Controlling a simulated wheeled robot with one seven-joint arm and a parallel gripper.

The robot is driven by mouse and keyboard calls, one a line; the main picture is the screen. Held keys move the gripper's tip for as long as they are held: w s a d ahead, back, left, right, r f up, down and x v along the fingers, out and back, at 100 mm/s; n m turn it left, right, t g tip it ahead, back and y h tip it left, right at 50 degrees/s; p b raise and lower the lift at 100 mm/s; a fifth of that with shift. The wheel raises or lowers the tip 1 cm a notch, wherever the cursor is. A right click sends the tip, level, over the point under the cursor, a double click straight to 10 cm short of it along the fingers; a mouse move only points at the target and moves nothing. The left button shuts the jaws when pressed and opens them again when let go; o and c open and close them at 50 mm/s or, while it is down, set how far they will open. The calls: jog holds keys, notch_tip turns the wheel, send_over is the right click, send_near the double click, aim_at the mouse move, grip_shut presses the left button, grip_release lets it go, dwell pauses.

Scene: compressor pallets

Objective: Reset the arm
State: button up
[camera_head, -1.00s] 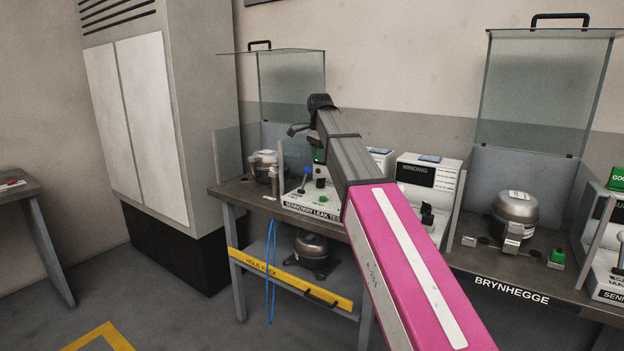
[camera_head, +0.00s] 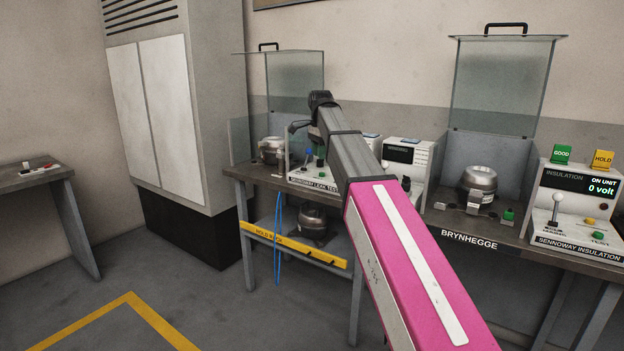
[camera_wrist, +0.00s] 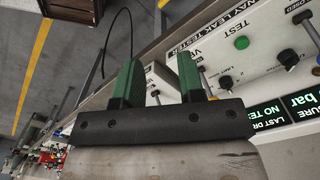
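My arm, with its pink and grey links, reaches forward over the bench in the head view. My gripper (camera_wrist: 160,85) shows two green fingers standing apart in the wrist view, with no object held between them. The wrist view has the leak tester panel (camera_wrist: 268,55) beyond and to the right of the fingers. In the head view the gripper end is small and dark, near the leak tester (camera_head: 312,181), and its fingers are hard to make out there.
A compressor (camera_head: 478,184) sits on the right bench, beside the insulation tester (camera_head: 570,215). Another compressor (camera_head: 272,150) is at the left station, under a raised clear guard (camera_head: 295,85). A hold rack (camera_head: 300,247) is below. A tall cabinet (camera_head: 205,110) and a side table (camera_head: 30,178) stand left. Open floor lies in front.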

jog(key=s+d+f+n, duration=0.1)
jog(key=s+d+f, duration=0.1)
jog(key=f, duration=0.5)
jog(key=s+d+f+n, duration=0.1)
jog(key=d+f+n, duration=0.1)
jog(key=f, duration=0.5)
jog(key=s+d+f+n, duration=0.3)
jog(key=s+f, duration=0.4)
jog(key=f, duration=0.3)
jog(key=s+d+f+n, duration=0.3)
jog(key=s+d+f, duration=0.2)
jog(key=s+f, duration=0.3)
jog(key=s+d+f+n, duration=0.3)
jog(key=s+f, duration=0.5)
jog(key=f, duration=0.5)
jog(key=shift+d+f+n, duration=0.25)
jog(key=shift+d+n, duration=0.15)
jog(key=shift+d, duration=0.15)
